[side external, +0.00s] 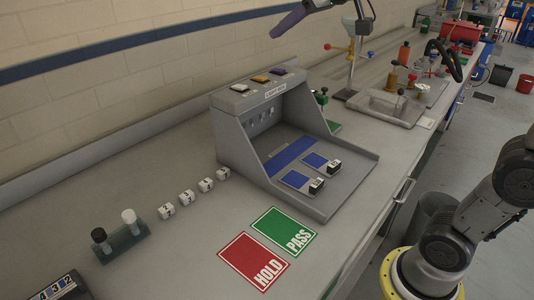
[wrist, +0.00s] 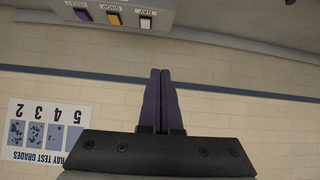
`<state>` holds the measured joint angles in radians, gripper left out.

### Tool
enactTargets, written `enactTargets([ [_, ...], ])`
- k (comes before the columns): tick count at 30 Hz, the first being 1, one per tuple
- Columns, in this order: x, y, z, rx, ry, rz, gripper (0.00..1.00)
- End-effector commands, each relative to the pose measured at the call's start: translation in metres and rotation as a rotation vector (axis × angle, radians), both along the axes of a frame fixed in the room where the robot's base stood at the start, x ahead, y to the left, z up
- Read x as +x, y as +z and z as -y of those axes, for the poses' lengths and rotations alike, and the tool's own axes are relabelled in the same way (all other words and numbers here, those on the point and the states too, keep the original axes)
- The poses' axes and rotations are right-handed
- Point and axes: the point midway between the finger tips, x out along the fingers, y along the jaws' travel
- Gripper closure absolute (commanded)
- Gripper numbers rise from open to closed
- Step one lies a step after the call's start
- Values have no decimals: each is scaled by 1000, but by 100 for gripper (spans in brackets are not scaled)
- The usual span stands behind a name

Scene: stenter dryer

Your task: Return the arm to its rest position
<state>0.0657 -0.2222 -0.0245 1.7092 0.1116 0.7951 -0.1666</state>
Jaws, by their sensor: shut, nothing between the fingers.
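My gripper (side external: 280,31) shows at the top edge of the side view, with only its purple fingers and a bit of its body in frame. The fingers point down and left, in the air above the grey light booth (side external: 236,150). In the wrist view the two purple fingers (wrist: 163,72) lie side by side, closed together with nothing between them. They touch nothing that I can see. The rest of the upper arm is out of frame.
A white, an orange and a purple button (side external: 278,71) top the booth. Red HOLD (side external: 254,260) and green PASS (side external: 284,231) cards lie in front. Small numbered blocks (side external: 186,197) and a vial rack (side external: 123,239) stand left. The wall carries a test grades chart (wrist: 45,130).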

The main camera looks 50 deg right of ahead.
Motion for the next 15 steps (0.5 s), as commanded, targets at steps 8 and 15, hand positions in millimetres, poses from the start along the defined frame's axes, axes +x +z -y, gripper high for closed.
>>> enactTargets([
  [8, -137, -91, -14, -3, 7, -140, 100],
  [15, -216, -185, -12, -3, -20, -308, 100],
])
